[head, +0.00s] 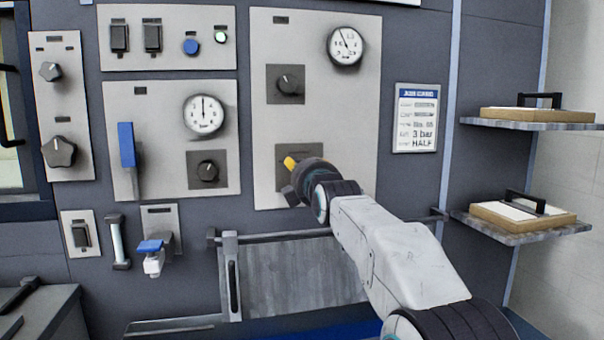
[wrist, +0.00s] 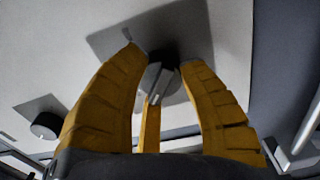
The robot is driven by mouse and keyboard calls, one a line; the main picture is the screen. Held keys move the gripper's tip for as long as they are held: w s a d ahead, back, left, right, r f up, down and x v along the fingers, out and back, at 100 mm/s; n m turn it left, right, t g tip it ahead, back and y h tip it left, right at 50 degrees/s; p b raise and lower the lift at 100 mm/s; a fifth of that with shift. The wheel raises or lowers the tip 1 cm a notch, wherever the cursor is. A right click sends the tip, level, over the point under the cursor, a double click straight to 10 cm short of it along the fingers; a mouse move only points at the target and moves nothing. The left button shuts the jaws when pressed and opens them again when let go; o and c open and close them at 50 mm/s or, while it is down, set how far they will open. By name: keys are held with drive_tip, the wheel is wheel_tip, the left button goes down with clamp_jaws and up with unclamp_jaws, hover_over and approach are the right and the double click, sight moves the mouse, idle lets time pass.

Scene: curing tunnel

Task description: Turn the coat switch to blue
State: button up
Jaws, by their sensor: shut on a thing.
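My gripper (head: 291,165) is at the lower dark plate (head: 290,150) of the large light-grey panel. In the wrist view its yellow fingers (wrist: 158,64) are shut around a black knob (wrist: 168,82) with a pale grey pointer bar. The knob sits on a dark square plate (wrist: 112,38). I take this knob for the coat switch, but no label or colour mark on it can be read. In the head view the gripper hides the knob.
Above is another knob (head: 290,84) and a round gauge (head: 345,46). To the left is a panel with a gauge (head: 203,115), a knob (head: 208,171) and a blue lever (head: 127,145). A job card (head: 416,118) hangs right. Shelves (head: 530,125) project at far right.

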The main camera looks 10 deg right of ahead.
drive_tip(key=shift+n, duration=1.6)
drive_tip(key=shift+d, duration=0.1)
drive_tip(key=o, duration=1.2)
drive_tip(key=shift+w, duration=0.1)
drive_tip(key=shift+o, duration=0.2)
drive_tip(key=s, duration=1.2)
drive_tip(key=shift+s, duration=0.1)
